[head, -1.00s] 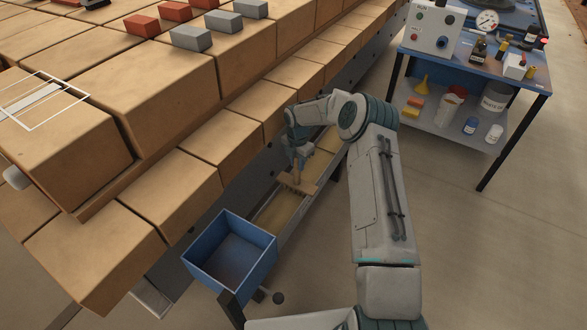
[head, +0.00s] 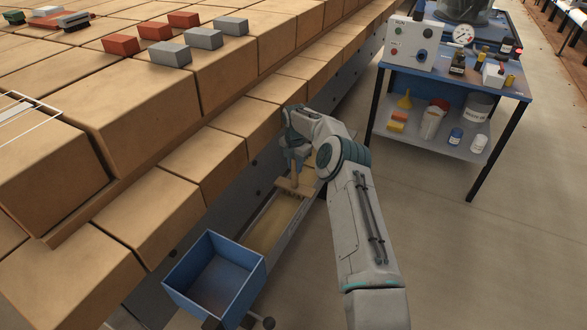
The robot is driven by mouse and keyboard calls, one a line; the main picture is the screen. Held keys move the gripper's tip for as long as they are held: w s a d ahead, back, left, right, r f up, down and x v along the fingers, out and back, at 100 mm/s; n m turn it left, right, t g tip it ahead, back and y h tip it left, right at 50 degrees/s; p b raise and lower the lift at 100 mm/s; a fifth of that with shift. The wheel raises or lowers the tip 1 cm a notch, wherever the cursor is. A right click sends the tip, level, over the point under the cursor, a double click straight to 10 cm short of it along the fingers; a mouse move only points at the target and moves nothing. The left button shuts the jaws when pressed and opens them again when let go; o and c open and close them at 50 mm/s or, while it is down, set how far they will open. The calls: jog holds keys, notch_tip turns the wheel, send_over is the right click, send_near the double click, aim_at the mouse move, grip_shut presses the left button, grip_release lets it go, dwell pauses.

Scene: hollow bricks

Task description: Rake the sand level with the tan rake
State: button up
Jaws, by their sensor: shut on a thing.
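The tan rake (head: 290,187) is upright, with its wide head low in the sand tray. My gripper (head: 295,150) is shut on the rake's handle, above the head; the fingers are small and partly hidden by my arm. The sand (head: 268,226) shows as a pale tan strip in the long narrow tray beside the stacked bricks. The sand near the blue box looks smooth. Whether the rake's teeth touch the sand I cannot tell. The far end of the tray is partly hidden behind my arm.
An open, empty blue box (head: 246,289) stands at the tray's near end. Large tan bricks (head: 205,160) are stacked along the left. A blue-topped workbench (head: 440,72) with bottles and a gauge stands at the right. The floor between it and my arm is clear.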

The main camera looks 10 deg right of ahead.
jog(key=shift+r, duration=0.1)
jog(key=shift+r+p, duration=2.9)
jog(key=shift+r, duration=2.1)
